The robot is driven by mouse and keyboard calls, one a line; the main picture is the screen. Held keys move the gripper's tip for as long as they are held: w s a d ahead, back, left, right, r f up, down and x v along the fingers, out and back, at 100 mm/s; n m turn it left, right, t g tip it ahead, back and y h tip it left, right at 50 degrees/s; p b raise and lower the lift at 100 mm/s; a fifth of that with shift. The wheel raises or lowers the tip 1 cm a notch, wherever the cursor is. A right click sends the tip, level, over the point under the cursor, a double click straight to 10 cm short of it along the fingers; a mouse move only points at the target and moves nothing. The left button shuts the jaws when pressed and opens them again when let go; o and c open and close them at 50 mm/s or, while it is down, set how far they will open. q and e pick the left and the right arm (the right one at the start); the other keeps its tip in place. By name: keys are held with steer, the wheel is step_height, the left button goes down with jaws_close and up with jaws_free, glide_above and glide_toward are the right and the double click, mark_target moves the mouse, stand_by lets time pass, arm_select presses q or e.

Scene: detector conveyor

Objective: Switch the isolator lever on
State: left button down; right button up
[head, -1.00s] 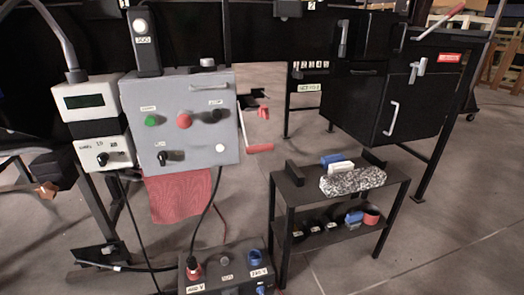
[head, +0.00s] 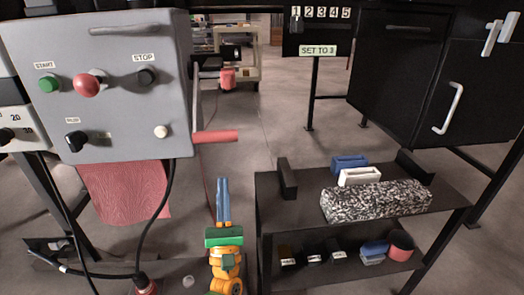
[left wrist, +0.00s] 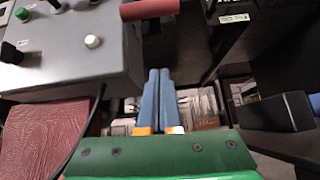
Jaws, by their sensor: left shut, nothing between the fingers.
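A lever with a red grip (head: 216,136) is on the right side of the grey control box (head: 120,60). Its grip points to the right, at the lower end of a grey arm. I take it to be the isolator lever, but no label on it is readable. The red grip also shows at the top of the left wrist view (left wrist: 149,9). My left gripper (head: 222,182) has blue fingers pressed together, with nothing between them. It points up, below the red grip and apart from it. My right gripper is in neither view.
A small black shelf (head: 268,205) with a speckled block (head: 376,201) stands right of my left gripper. A red cloth (head: 125,190) and black cables hang below the box. A smaller red part (head: 228,79) shows above the grip. Black cabinets (head: 400,70) stand right.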

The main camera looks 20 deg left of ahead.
arm_select(q)
step_height(320, 180, up, 10)
steer(key=w+a+n+y+p, duration=0.1)
steer(key=p, duration=0.2)
steer(key=shift+w+a+p, duration=0.3)
steer(key=shift+w+a, duration=0.05)
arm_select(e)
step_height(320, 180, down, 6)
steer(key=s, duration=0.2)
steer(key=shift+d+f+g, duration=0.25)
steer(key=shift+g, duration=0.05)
arm_select(q)
steer(key=shift+f, duration=0.1)
steer(key=shift+g, duration=0.3)
